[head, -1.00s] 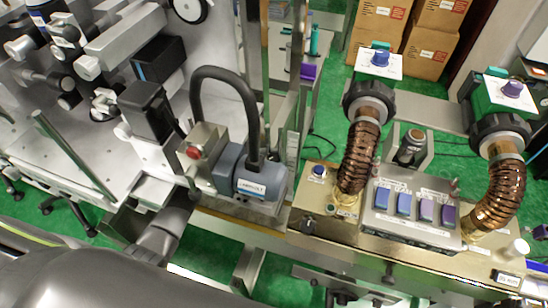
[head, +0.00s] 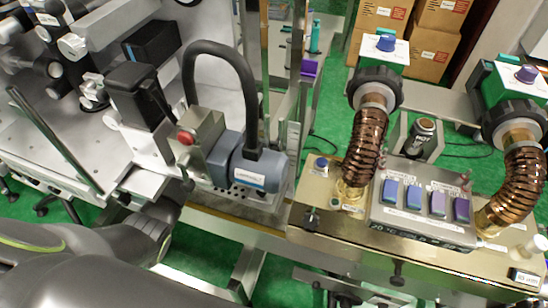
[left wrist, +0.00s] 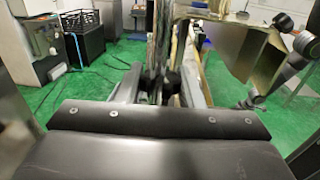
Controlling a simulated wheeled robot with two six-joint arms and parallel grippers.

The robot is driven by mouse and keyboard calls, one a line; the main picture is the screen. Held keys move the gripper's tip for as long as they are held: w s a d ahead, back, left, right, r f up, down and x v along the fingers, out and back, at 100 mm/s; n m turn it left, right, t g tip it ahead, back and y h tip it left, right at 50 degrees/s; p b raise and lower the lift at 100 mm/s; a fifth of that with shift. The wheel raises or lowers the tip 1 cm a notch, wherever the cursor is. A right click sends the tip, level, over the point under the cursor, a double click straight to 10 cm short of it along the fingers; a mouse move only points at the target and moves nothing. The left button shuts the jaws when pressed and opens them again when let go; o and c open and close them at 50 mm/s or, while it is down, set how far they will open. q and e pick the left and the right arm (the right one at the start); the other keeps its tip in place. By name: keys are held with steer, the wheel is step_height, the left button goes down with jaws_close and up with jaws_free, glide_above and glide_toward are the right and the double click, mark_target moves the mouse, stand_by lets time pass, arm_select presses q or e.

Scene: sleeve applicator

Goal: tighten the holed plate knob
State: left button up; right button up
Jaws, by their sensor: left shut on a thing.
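My left arm comes in from the lower left in the head view, with its wrist end below the steel machine frame. In the left wrist view, the two fingers of my left gripper (left wrist: 162,88) reach forward and are shut on a small dark knob (left wrist: 173,84). The knob is partly hidden between the fingers, and I cannot make out the holes of its plate. In the head view, the fingertips and the knob are hidden by the machine and my own wrist. My right gripper is not in view.
A blue-grey motor (head: 258,170) with a black hose and a red button (head: 186,138) sits above my left wrist. A control box (head: 425,207) with coloured switches and two ribbed copper hoses (head: 366,140) stand to the right. Green floor shows below the frame.

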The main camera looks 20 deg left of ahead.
arm_select(q)
steer(key=shift+m+g+b, duration=0.7)
steer(key=shift+m+g, duration=0.2)
steer(key=shift+g, duration=0.5)
steer(key=o, duration=0.9)
steer(key=a+b, duration=0.1)
steer(key=a, duration=0.1)
steer(key=a+b, duration=0.1)
steer(key=a, duration=0.2)
steer(key=a+b, duration=0.1)
steer(key=a, duration=0.1)
steer(key=shift+w+a, duration=0.25)
steer(key=shift+w, duration=0.15)
steer(key=shift+o, duration=0.3)
